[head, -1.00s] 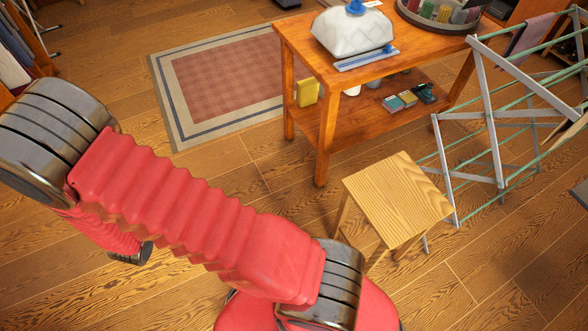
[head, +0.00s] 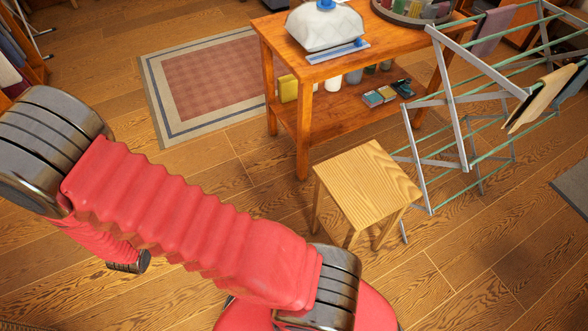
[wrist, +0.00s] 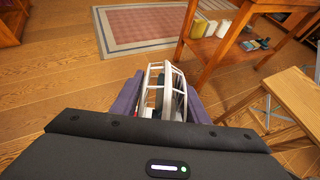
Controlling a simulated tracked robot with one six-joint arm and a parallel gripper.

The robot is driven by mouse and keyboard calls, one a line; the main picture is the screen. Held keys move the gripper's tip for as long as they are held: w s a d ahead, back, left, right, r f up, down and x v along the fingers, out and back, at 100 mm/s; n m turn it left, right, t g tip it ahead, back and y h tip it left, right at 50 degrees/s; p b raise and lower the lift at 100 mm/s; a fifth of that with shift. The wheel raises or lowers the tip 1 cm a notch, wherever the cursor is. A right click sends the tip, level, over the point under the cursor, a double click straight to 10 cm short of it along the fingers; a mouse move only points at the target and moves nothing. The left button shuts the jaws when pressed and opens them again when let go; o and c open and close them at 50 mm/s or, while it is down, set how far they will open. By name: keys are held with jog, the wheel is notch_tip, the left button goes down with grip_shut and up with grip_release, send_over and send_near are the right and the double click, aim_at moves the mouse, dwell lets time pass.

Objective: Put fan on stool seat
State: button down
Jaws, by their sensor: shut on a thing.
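The fan (wrist: 158,92) is a round white cage with dark parts inside, seen edge-on in the wrist view. My gripper (wrist: 160,108) is shut on it, with a purple finger on each side. The lower part of the fan is hidden behind the gripper body. The stool seat (head: 367,182) is a bare, square, light wood top, right of centre in the head view. It also shows at the right edge of the wrist view (wrist: 290,100), to the right of the gripper and apart from the fan. The gripper is out of sight in the head view.
A wooden table (head: 290,50) with a lower shelf stands behind the stool, carrying a white bag (head: 325,27) and small items. A folding drying rack (head: 460,120) stands close at the stool's right. A patterned rug (head: 205,85) lies at the back left. Open floor surrounds the stool's front.

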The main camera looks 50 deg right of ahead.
jog(key=shift+s+r, duration=0.1)
jog(key=shift+s, duration=0.25)
jog(key=shift+d, duration=0.1)
jog(key=s+d+r+m+g+h, duration=0.1)
jog(key=s+d+r+m+g, duration=0.15)
jog(key=d, duration=0.95)
jog(key=s+d+r+m+g+h, duration=0.15)
jog(key=s+d, duration=0.25)
jog(key=d, duration=0.7)
jog(key=s+d+r+m+g, duration=0.3)
jog(key=d, duration=0.9)
jog(key=s+d+r+m+g, duration=0.2)
jog(key=s+d, duration=0.4)
jog(key=s, duration=0.4)
jog(key=s+d+r+m+g+y, duration=0.1)
jog(key=s+d+r+m+g, duration=0.1)
jog(key=s+d, duration=0.5)
jog(key=s+d+r+m+g, duration=0.2)
jog(key=s+d, duration=0.5)
jog(key=s, duration=0.6)
jog(key=shift+s+r+m+g, duration=0.15)
jog(key=shift+r+m+g, duration=0.05)
jog(key=shift+m+g, duration=0.45)
jog(key=shift+f+y, duration=0.15)
jog(key=shift+y, duration=0.1)
